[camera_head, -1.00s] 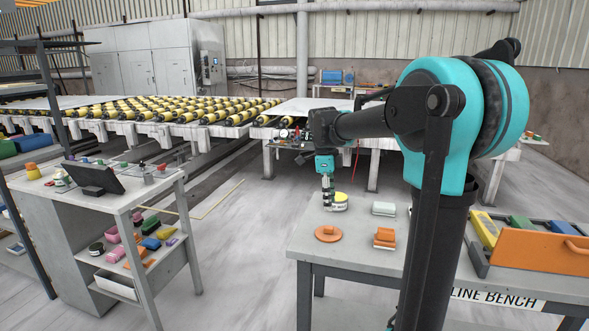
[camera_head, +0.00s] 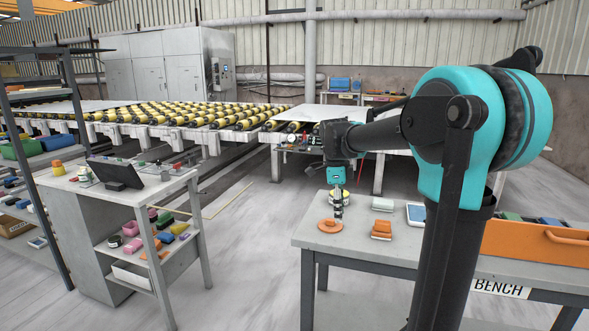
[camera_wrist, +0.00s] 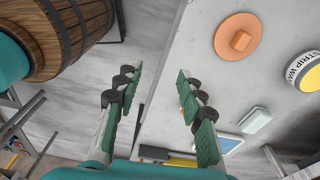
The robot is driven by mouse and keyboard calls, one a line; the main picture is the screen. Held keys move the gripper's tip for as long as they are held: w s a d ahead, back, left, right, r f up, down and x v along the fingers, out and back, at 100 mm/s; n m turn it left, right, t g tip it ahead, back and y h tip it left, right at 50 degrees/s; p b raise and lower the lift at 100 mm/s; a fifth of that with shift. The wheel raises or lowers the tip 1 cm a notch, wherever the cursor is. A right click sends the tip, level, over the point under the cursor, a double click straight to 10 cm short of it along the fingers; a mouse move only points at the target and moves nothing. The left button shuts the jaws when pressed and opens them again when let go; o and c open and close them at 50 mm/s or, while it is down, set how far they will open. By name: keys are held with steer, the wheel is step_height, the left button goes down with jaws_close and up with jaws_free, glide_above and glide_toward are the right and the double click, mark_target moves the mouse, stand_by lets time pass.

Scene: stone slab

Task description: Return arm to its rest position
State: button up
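My gripper (camera_head: 338,210) hangs pointing down at the near left part of the grey bench (camera_head: 312,240), at the end of my raised arm. In the wrist view my gripper (camera_wrist: 160,76) has its two green-padded fingers spread, with nothing between them. In the head view it overlaps the orange disc (camera_head: 325,226) and partly hides the yellow-topped tin (camera_head: 333,199). The wrist view shows the disc (camera_wrist: 225,40) and the tin (camera_wrist: 300,68) to the right of the fingers, apart from them.
On the bench lie an orange block (camera_head: 381,230), a pale block (camera_head: 383,204), a tablet (camera_head: 416,213) and an orange crate (camera_head: 520,246). A cart (camera_head: 165,188) stands left across open floor. A wooden barrel (camera_wrist: 60,35) shows in the wrist view. A roller conveyor (camera_head: 190,120) runs behind.

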steer(key=s+d+f+n+t, duration=0.2)
steer(key=s+f+n, duration=0.7)
steer(key=s+n, duration=0.1)
steer(key=s+d+f+n+t+y, duration=0.1)
steer(key=s+d+f+n+t, duration=0.1)
steer(key=s+f+n, duration=0.8)
steer(key=shift+s+d+n, duration=0.3)
steer(key=shift+s+d, duration=0.3)
steer(key=shift+s, duration=0.2)
